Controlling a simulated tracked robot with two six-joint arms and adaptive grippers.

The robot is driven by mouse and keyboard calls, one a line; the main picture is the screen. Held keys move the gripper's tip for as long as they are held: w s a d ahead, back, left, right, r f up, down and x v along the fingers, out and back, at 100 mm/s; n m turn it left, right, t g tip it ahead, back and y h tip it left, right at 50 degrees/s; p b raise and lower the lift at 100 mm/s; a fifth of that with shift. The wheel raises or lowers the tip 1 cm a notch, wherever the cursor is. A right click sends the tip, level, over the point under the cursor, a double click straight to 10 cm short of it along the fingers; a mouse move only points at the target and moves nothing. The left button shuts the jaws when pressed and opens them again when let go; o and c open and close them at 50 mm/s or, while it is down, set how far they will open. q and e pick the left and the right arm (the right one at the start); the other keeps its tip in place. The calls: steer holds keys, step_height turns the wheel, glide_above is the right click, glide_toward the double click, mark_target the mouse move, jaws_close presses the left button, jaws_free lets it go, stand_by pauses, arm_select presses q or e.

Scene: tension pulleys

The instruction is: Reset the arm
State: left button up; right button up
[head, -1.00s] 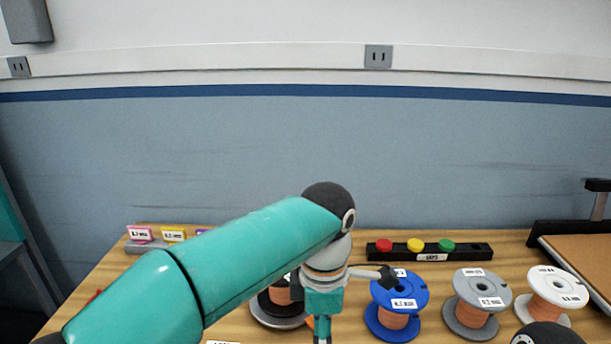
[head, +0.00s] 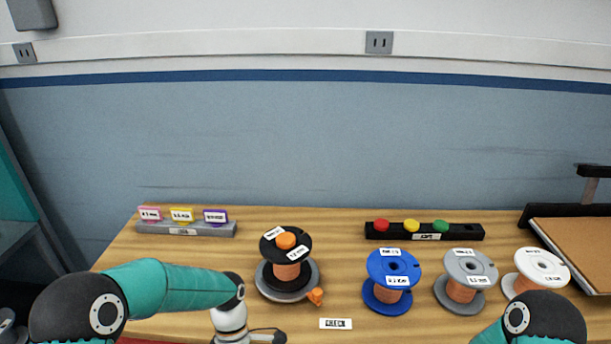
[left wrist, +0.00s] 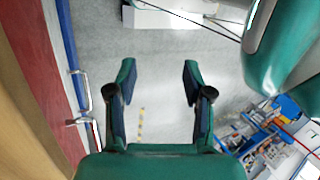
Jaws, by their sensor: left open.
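My left arm comes in from the left in the head view, low over the front left of the table, with its wrist near the front edge. Its fingers are below the frame there. In the left wrist view my left gripper (left wrist: 157,72) is open and empty, its two fingers wide apart over grey floor. Of my right arm, only a dark and teal joint shows at the bottom right of the head view, and its gripper is out of frame.
A black spool (head: 286,248) with an orange knob stands on the table (head: 340,260). Blue (head: 392,265), grey (head: 468,265) and white (head: 540,265) spools stand to its right. A three-button box (head: 460,232) and a labelled block rack (head: 185,229) lie behind.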

arm_select(q)
steer(key=s+d+f+m+t+h+p, duration=0.1)
steer(key=s+f+m+t+h+p, duration=0.15)
steer(key=s+f+m, duration=1)
steer(key=m+t, duration=0.1)
steer(key=w+m+t, duration=0.1)
steer(key=m, duration=0.1)
steer(key=m+t+b, duration=0.1)
steer(key=shift+w+r+m+t+h, duration=0.25)
steer(key=shift+w+r+m+t, duration=0.1)
arm_select(e)
step_height(320, 180, up, 2)
steer(key=shift+r, duration=0.25)
stand_by(0.5)
